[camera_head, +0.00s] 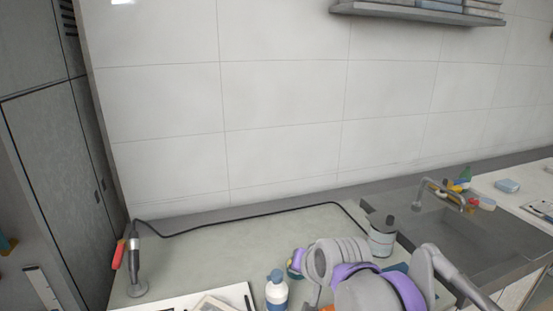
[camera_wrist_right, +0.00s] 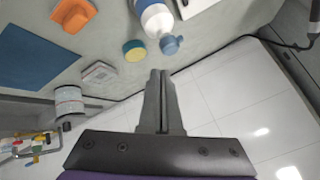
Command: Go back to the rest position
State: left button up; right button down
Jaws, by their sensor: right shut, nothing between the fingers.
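My right gripper (camera_wrist_right: 163,78) shows in the right wrist view with its two fingers together and nothing between them. It is in the air, with the worktop and the tiled wall beyond it. In the head view my grey and purple right arm comes in at the lower right, over the worktop (camera_head: 215,245). Its fingertips cannot be made out there. My left gripper is in neither view.
A white bottle with a blue cap (camera_head: 276,292), a can (camera_head: 381,242) and a corded tool on a stand (camera_head: 134,262) are on the worktop. A sink (camera_head: 455,232) is at right. The wrist view shows a sponge (camera_wrist_right: 134,50), a blue sheet (camera_wrist_right: 37,57) and an orange object (camera_wrist_right: 72,15).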

jog(key=s+d+f+n+h, duration=0.1)
jog(key=s+d+f, duration=0.3)
jog(key=s+f, duration=0.2)
jog(key=s+d+f+n+g+h+p, duration=0.1)
jog(key=s+d+f, duration=0.3)
jog(key=s, duration=0.5)
jog(key=s+d+f+n+g, duration=0.1)
jog(key=s+d+f, duration=0.4)
jog(key=s+f, duration=0.3)
jog(key=shift+s+h, duration=0.3)
jog(key=shift+h, duration=0.1)
